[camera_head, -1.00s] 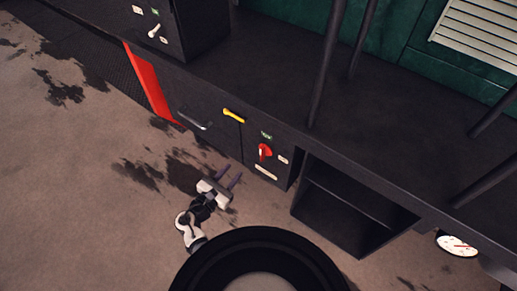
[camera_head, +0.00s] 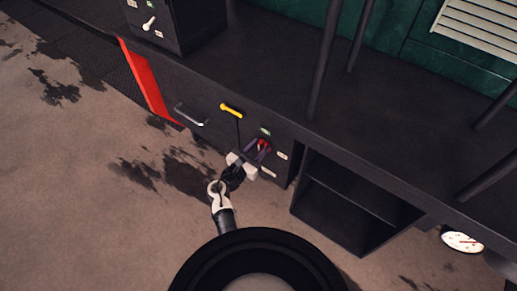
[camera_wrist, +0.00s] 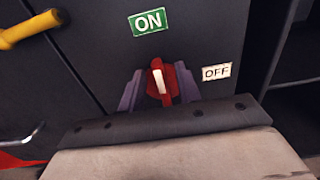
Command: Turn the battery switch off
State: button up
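The red battery switch (camera_wrist: 170,84) with a white line on its handle sits on the dark panel in the wrist view. Its handle points up, slightly left, toward the green ON label (camera_wrist: 148,22). The white OFF label (camera_wrist: 216,72) is to its right. My gripper (camera_wrist: 160,88) is open, with one finger on each side of the red handle. A gap seems to show beside the handle; I cannot tell whether either finger touches it. In the head view my gripper (camera_head: 257,148) partly covers the switch (camera_head: 264,145).
A yellow handle (camera_head: 231,110) and a grey bar handle (camera_head: 188,115) are on the panel to the left. An open dark compartment (camera_head: 352,205) is to the right. A black box with a small white lever (camera_head: 149,23) stands at upper left. The floor in front is clear.

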aim_at(271, 149)
jog(key=shift+w, duration=0.1)
jog(key=shift+c, duration=0.4)
grip_shut()
jog(key=shift+d+f+m+b, duration=0.1)
jog(key=shift+m+b, duration=0.2)
jog(key=m+b, duration=0.5)
jog(key=s+d+f+m+b, duration=0.1)
jog(key=m+b, duration=0.5)
jog(key=d+f+m+b, duration=0.1)
jog(key=m+b, duration=0.4)
jog(key=m, duration=0.1)
jog(key=shift+s+f+b, duration=0.25)
jog(key=shift+b, duration=0.1)
jog(key=shift+m, duration=0.3)
